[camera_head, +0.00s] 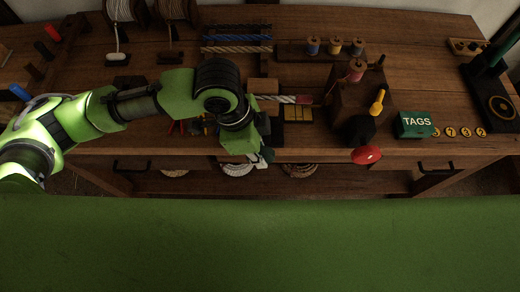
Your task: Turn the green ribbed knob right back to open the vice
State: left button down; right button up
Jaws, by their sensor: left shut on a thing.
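My left gripper (263,158) reaches in from the left and points down at the bench's front edge. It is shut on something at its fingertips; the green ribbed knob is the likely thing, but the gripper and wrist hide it. The vice body is also mostly hidden behind my wrist; a wooden block (262,85) shows just behind it. A striped rope piece (280,99) runs right from my wrist toward a dark wooden block (345,105). My right gripper is not in view.
A red knob (366,155) sticks out at the bench front, with a yellow handle (377,102) above it. A green TAGS box (415,125) and several round number tags (465,132) lie to the right. Spools (335,47) stand at the back.

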pick_arm(q)
jog(key=h, duration=0.3)
jog(key=shift+a, duration=0.15)
jog(key=shift+h, duration=0.6)
jog(key=c, duration=2.2)
grip_release()
jog(key=v, duration=1.2)
